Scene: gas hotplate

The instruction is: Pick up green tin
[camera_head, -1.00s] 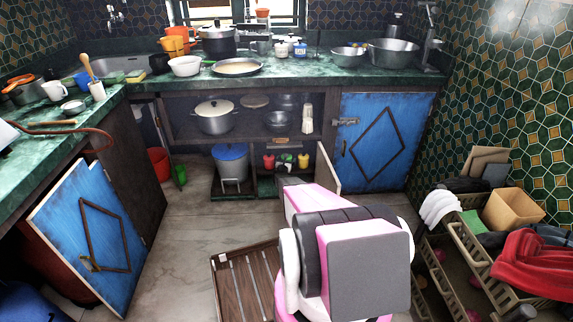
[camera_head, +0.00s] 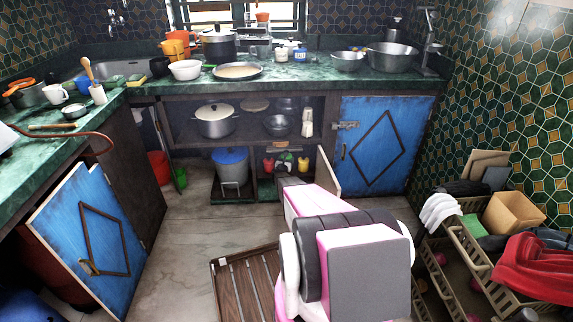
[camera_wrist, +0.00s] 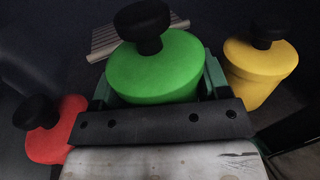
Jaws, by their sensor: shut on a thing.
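The green tin (camera_wrist: 155,75) with a black knob lid sits between my gripper's fingers (camera_wrist: 158,88) in the wrist view. The fingers are shut on its two sides. The red tin (camera_wrist: 52,130) is to its left and the yellow tin (camera_wrist: 262,72) to its right, both with black knobs and both outside the fingers. In the head view the red tin (camera_head: 268,164), green tin (camera_head: 285,159) and yellow tin (camera_head: 303,163) show small in the low cupboard, beyond my arm. My gripper is mostly hidden there. I cannot tell how far the green tin is off the shelf.
The low shelf sits under the counter (camera_head: 310,75). An open cupboard door (camera_head: 328,172) is close on the right. A slatted wooden rack (camera_head: 245,285) and a crate (camera_head: 450,270) are nearer on the floor.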

